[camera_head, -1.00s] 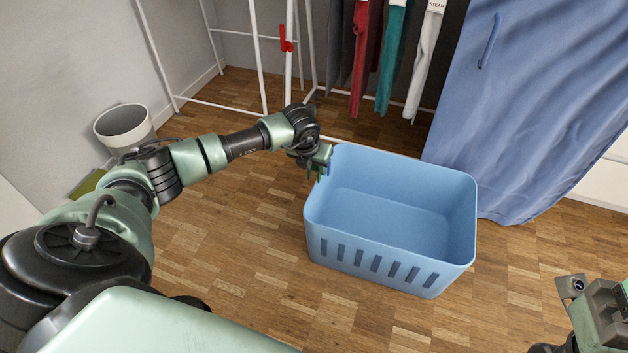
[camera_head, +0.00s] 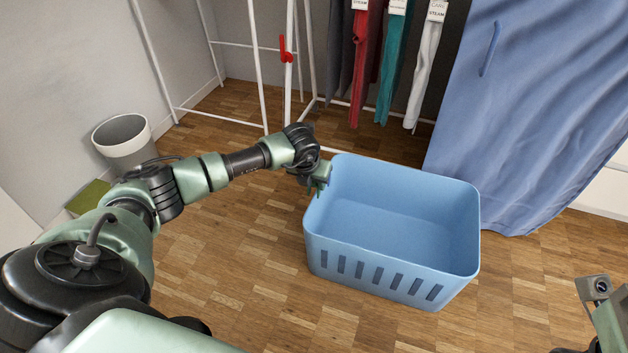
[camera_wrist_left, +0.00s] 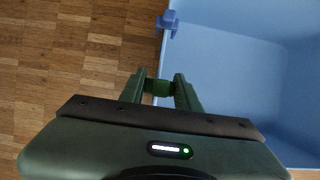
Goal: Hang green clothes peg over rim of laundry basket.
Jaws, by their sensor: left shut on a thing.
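The green clothes peg (camera_wrist_left: 158,86) shows between the fingertips of my left gripper (camera_wrist_left: 160,84) in the left wrist view. The gripper is shut on it. The blue laundry basket (camera_head: 345,258) stands on the floor, open side up. In the head view my left gripper (camera_head: 319,184) is at the basket's left rim, near its far left corner. In the left wrist view the basket's rim edge passes close to the peg; I cannot tell whether they touch. My right arm shows only in part at the lower right, its fingers not visible.
A blue peg (camera_wrist_left: 168,22) sits on the basket rim beyond my fingertips. A white drying rack (camera_head: 256,70) with a red peg (camera_head: 287,50) and hanging clothes stands behind. A bin (camera_head: 122,138) is at left, a blue cloth (camera_head: 520,130) at right.

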